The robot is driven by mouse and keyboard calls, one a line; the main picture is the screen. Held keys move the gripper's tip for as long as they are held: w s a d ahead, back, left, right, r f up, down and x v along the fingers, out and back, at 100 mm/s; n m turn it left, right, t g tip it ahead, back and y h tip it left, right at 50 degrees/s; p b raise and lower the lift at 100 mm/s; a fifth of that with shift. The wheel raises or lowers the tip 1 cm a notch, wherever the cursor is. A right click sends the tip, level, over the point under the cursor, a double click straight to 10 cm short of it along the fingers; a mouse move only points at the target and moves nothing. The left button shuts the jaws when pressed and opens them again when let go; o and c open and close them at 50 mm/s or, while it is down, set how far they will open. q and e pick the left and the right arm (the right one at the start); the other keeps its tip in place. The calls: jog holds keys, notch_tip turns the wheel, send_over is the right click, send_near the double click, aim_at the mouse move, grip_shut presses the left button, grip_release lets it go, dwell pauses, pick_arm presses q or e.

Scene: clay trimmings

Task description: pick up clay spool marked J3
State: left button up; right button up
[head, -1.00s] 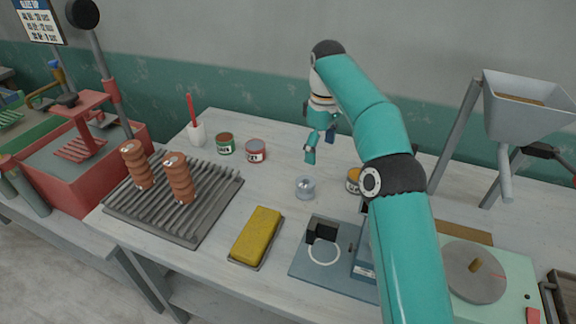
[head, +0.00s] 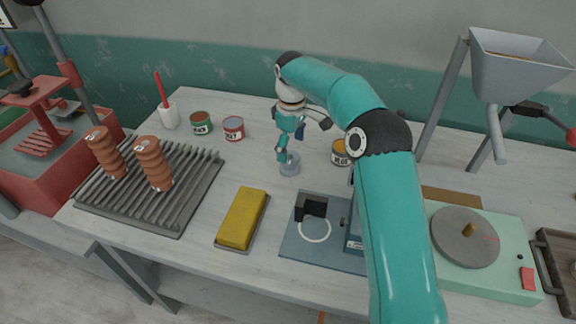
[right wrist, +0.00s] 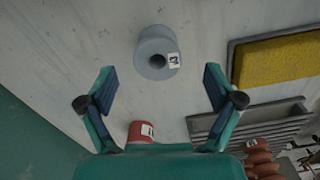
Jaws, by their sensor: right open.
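A short pale grey spool (head: 289,164) with a hole in its end stands on the bench in the head view. In the right wrist view the spool (right wrist: 155,45) carries a small white label whose mark looks like J3, but it is too small and tilted to be sure. My right gripper (head: 290,146) is just above and behind the spool and partly covers it. In the right wrist view my right gripper (right wrist: 160,85) is open and empty, with the spool beyond its fingertips, roughly centred. My left gripper is out of view.
Red (head: 234,128), green (head: 201,123) and yellow-topped (head: 340,152) cans stand close by. A yellow sponge (head: 241,218), a ribbed rack (head: 190,185) with two stacked brown clay pieces, and a blue-grey plate (head: 300,249) with a black block lie nearer the front.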

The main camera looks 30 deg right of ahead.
aim_at(290, 157)
jog(key=shift+w+f+p, duration=0.15)
jog(key=shift+f+p, duration=0.1)
jog(key=shift+f, duration=1.1)
jog(key=shift+w+f+p, duration=0.15)
jog(key=shift+f+p, duration=0.1)
jog(key=shift+f, duration=1.05)
jog(key=c, duration=1.4)
